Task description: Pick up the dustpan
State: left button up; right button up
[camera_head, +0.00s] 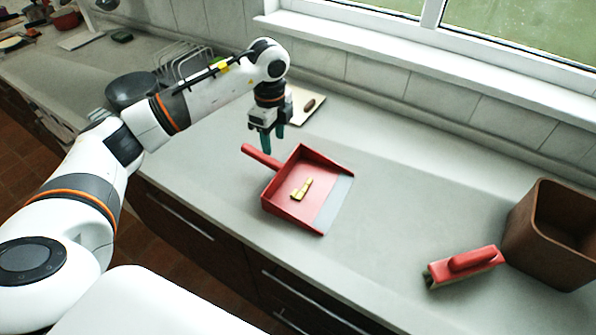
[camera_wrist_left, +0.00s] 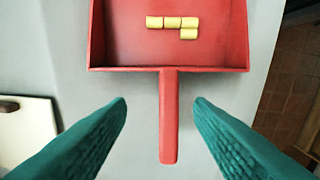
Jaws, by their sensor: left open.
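The red dustpan (camera_head: 283,204) lies on the grey counter with a pale front lip and several small yellow pieces (camera_head: 301,188) in its pan. Its handle (camera_head: 262,156) points to the upper left. My left gripper (camera_head: 267,146) is above the handle in the head view. In the left wrist view, the open teal fingers (camera_wrist_left: 160,103) stand on either side of the handle (camera_wrist_left: 169,125), with gaps on both sides. The dustpan's pan (camera_wrist_left: 120,45) and the yellow pieces (camera_wrist_left: 172,24) show above it. My right gripper is not in view.
A red brush (camera_head: 470,262) lies at the right beside a brown bin (camera_head: 552,238). A cutting board (camera_head: 303,106) with a brown item is behind my left gripper. A dark pan (camera_head: 131,88) and a wire rack (camera_head: 183,62) are at the left. The counter between dustpan and brush is clear.

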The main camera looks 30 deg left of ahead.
aim_at(270, 160)
pick_arm(q)
jog(key=f, duration=0.4)
jog(key=shift+s+p, duration=0.35)
jog(key=shift+p, duration=0.05)
jog(key=shift+w+f, duration=0.1)
jog(key=shift+f, duration=0.25)
jog(key=f, duration=0.1)
jog(key=p, duration=0.1)
jog(key=f, duration=0.1)
jog(key=shift+s+a+f+p, duration=0.3)
jog(key=shift+s+a, duration=0.05)
notch_tip(270, 160, down, 2)
jog(key=shift+f, duration=0.3)
grip_shut()
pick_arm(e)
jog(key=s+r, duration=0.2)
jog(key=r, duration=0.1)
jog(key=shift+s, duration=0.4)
